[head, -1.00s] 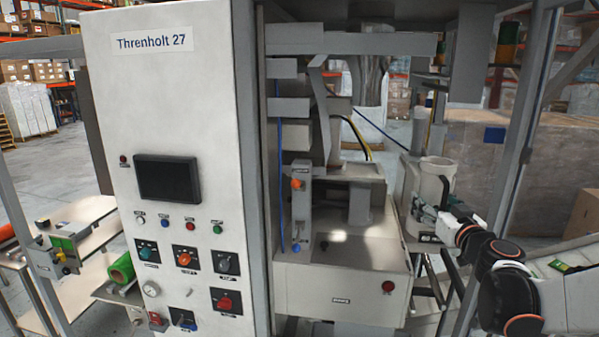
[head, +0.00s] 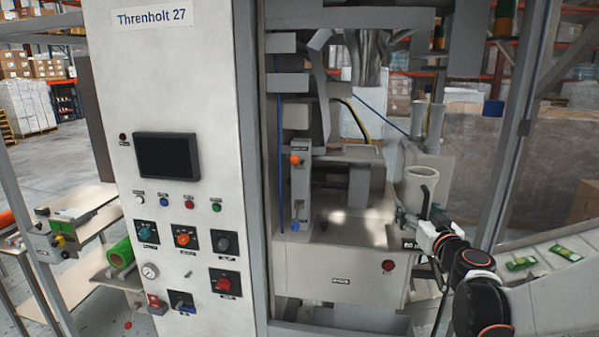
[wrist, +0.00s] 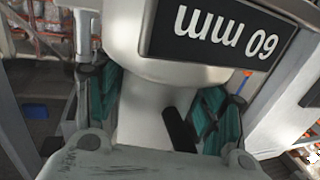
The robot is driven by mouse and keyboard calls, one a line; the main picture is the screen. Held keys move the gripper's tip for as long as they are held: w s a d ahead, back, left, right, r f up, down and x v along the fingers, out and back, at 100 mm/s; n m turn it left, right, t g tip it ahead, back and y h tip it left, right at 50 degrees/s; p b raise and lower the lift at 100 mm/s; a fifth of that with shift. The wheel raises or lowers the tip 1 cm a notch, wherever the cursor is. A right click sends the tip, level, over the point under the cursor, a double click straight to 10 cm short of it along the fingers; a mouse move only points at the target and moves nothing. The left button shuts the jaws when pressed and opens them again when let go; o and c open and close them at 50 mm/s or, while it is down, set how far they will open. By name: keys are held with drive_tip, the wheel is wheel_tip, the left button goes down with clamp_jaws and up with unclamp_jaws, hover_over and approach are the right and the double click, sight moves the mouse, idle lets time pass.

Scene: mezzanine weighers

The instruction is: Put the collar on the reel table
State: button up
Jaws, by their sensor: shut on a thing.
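My gripper (head: 408,222) is shut on the collar (head: 420,186), a pale grey, wide-mouthed tube, held upright beside the right end of the machine. In the wrist view, the teal pads of my gripper (wrist: 157,108) lie on both sides of the collar's pale neck (wrist: 143,105). A black plate on it reads "60 mm" upside down. A dark bar crosses the neck's lower part. Light-topped tables stand at the far left of the head view, including an upper top (head: 95,199); I cannot tell which is the reel table. The collar's underside is hidden.
The tall white cabinet "Threnholt 27" (head: 185,100) stands between the collar and the left tables. The machine's pale housing (head: 335,262) is close to the collar's left. A grey frame post (head: 514,150) rises at right. A green roll (head: 120,253) lies beside the cabinet.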

drive_tip(key=a+f+b, duration=0.3)
drive_tip(key=f+b, duration=0.4)
drive_tip(key=f, duration=0.3)
drive_tip(key=a+f+b, duration=0.4)
drive_tip(key=f+b, duration=0.3)
drive_tip(key=f, duration=0.3)
drive_tip(key=w+a+f+h+b, duration=0.1)
drive_tip(key=a+f+b, duration=0.2)
drive_tip(key=f+b, duration=0.4)
wheel_tip(320, 180, down, 4)
drive_tip(key=shift+a+f+m, duration=0.1)
drive_tip(key=shift+a+m, duration=0.05)
drive_tip(key=shift+m, duration=0.25)
drive_tip(key=shift+w, duration=0.1)
